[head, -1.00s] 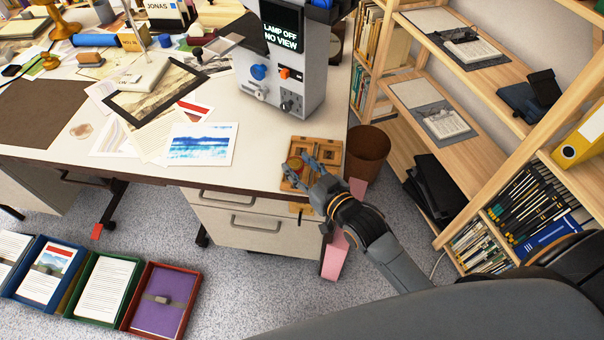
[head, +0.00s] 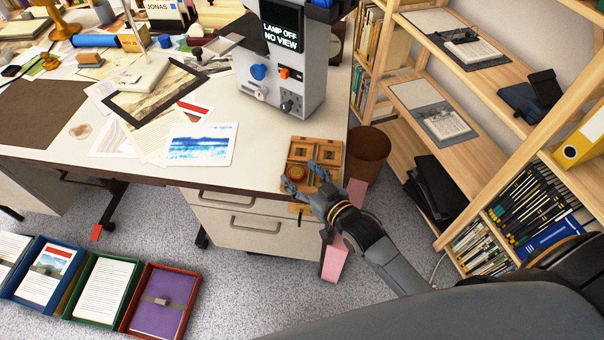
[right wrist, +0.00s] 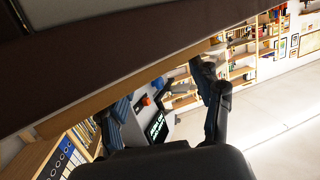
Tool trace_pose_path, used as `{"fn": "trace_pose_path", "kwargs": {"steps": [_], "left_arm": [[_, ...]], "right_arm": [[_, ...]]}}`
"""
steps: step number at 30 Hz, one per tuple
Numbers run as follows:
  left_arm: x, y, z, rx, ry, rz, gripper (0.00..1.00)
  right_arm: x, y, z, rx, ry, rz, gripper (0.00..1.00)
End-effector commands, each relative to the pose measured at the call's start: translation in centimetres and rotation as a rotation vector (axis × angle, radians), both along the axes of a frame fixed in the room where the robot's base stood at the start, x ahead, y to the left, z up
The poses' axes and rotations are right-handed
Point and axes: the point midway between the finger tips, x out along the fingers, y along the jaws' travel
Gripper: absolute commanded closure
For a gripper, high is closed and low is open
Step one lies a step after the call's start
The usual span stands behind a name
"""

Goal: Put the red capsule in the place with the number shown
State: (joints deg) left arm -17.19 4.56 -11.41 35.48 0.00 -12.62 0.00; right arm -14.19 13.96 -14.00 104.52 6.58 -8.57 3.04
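The red capsule (head: 297,174) sits in the near left compartment of a small wooden box (head: 328,148) on the desk's front right corner. The box has several compartments; I cannot read any number on them. My right gripper (head: 303,176) is open at the box's near side, its fingers spread close to the capsule. I cannot tell whether a finger still touches it. The right wrist view shows the fingers (right wrist: 160,95) wide apart with nothing between them. A grey device (head: 280,75) behind the box has a screen reading "LAMP OFF NO VIEW". My left gripper is not in view.
The desk (head: 262,160) holds prints and papers to the left. The grey device has a blue knob and an orange switch. A brown bin (head: 368,155) and wooden shelves (head: 470,75) stand right. Coloured trays (head: 160,300) lie on the floor at left.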

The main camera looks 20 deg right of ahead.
Motion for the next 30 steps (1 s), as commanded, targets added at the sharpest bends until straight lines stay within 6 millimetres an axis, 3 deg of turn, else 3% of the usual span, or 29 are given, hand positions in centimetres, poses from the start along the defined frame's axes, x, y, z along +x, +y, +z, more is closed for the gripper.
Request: {"fn": "trace_pose_path", "kwargs": {"steps": [8,21,30], "left_arm": [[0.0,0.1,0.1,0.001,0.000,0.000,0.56],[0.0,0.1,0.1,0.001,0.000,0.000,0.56],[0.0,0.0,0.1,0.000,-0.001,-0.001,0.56]], "right_arm": [[-0.5,-0.1,0.3,-0.001,0.002,0.000,0.35],[-8.6,-2.5,1.9,0.000,0.005,0.000,0.35],[-11.2,-3.3,2.6,0.000,0.001,-0.001,0.35]]}}
